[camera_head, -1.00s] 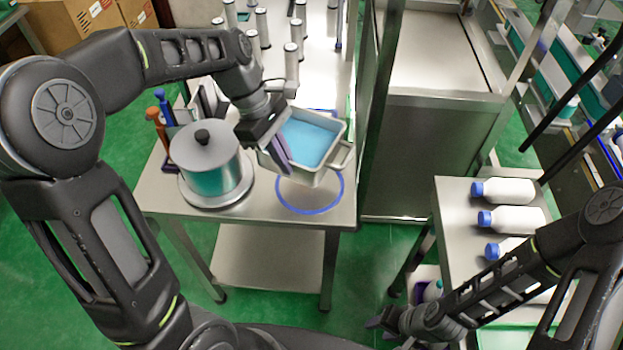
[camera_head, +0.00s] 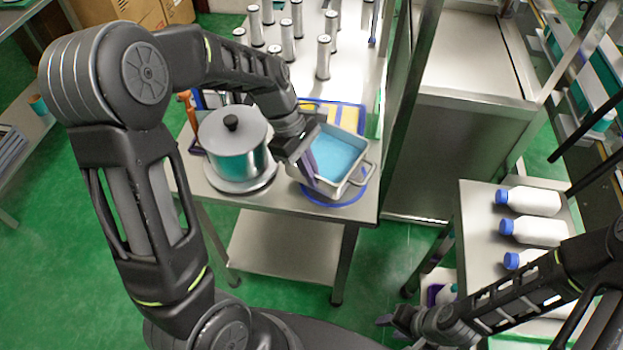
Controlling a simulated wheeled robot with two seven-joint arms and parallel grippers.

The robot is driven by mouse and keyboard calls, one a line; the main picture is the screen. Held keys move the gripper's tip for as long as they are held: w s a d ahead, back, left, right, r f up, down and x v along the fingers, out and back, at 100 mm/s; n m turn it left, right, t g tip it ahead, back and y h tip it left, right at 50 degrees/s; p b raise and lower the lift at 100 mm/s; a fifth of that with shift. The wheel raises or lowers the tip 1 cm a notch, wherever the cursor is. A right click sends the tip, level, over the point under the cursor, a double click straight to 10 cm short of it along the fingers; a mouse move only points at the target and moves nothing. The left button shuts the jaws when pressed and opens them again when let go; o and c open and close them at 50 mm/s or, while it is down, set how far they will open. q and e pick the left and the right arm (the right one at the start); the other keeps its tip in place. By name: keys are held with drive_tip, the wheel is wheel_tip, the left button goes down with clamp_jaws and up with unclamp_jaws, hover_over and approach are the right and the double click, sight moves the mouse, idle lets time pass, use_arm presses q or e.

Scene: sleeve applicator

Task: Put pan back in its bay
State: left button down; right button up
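The pan (camera_head: 338,158) is a pale rectangular vessel with light blue contents and a looped handle at its right end. It is at the front right of the steel table, over a blue ring (camera_head: 322,200) marked on the top. The ring shows only around the pan's front and right. I cannot tell whether the pan's base touches the table. My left gripper (camera_head: 307,166) is at the pan's left end, its fingers at the handle side and seemingly closed on it; the grip itself is partly hidden. My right gripper (camera_head: 393,322) is low at the bottom, away from the pan; its opening is unclear.
A lidded steel pot (camera_head: 235,145) stands on a round base left of the pan. A yellow-and-blue patch (camera_head: 347,116) and several metal cylinders are behind. A side table (camera_head: 480,222) at right holds white bottles (camera_head: 530,201). A steel cabinet (camera_head: 440,150) stands right of the pan.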

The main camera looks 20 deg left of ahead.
use_arm(q)
drive_tip(key=shift+f, duration=1.3)
drive_tip(key=shift+f, duration=0.2)
drive_tip(key=c, duration=1.7)
unclamp_jaws()
drive_tip(key=shift+r, duration=0.15)
drive_tip(key=b+v, duration=0.1)
drive_tip(key=v, duration=1.1)
drive_tip(key=shift+r, duration=0.1)
